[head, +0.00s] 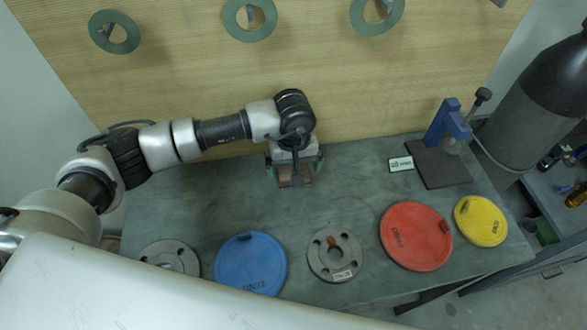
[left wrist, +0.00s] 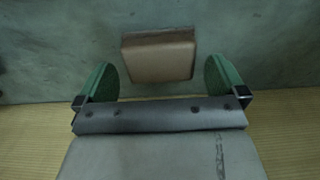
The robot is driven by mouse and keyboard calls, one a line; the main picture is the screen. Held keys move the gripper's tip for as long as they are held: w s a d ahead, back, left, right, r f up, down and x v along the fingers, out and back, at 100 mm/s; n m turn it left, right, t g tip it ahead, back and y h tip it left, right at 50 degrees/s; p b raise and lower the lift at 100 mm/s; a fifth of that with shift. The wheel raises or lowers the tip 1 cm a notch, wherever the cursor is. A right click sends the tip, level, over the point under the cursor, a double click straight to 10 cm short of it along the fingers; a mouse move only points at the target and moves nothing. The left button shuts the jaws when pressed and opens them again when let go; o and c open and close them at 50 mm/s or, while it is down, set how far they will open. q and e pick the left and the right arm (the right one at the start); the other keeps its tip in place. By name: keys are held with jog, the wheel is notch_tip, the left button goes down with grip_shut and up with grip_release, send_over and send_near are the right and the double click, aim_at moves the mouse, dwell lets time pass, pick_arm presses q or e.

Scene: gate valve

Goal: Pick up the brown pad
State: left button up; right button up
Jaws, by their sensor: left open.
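The brown pad (left wrist: 158,58) is a small block with a darker edge, lying on the grey-green table near the wooden back panel. In the left wrist view it sits centred between the two green fingers of my left gripper (left wrist: 163,82), a little beyond their tips, with a gap on each side. In the head view my left gripper (head: 294,177) points down over the pad (head: 287,182), which is partly hidden by the gripper. My left gripper is open and empty. My right gripper is not in view.
On the table (head: 340,215) lie a blue disc (head: 250,262), a red disc (head: 415,236), a yellow disc (head: 481,220) and grey flanges (head: 335,256). A small white label (head: 401,164) and a blue clamp stand (head: 443,125) are at right. Green rings (head: 250,18) hang on the panel.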

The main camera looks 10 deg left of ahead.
pick_arm(q)
notch_tip(320, 180, down, 2)
jog(key=shift+f, duration=0.3)
jog(key=c, duration=0.8)
jog(key=shift+o, duration=0.2)
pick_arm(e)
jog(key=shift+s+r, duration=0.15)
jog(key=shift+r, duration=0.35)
pick_arm(q)
jog(key=shift+r, duration=0.15)
jog(key=shift+r, duration=0.6)
jog(key=r+b, duration=0.2)
jog(key=shift+d+r, duration=0.2)
jog(key=shift+r, duration=0.15)
jog(key=d+r+b, duration=0.3)
jog(key=d+r, duration=0.4)
jog(key=d, duration=0.4)
jog(key=shift+s+d+b, duration=0.2)
jog(key=shift+s+b, duration=0.1)
jog(key=shift+b, duration=0.1)
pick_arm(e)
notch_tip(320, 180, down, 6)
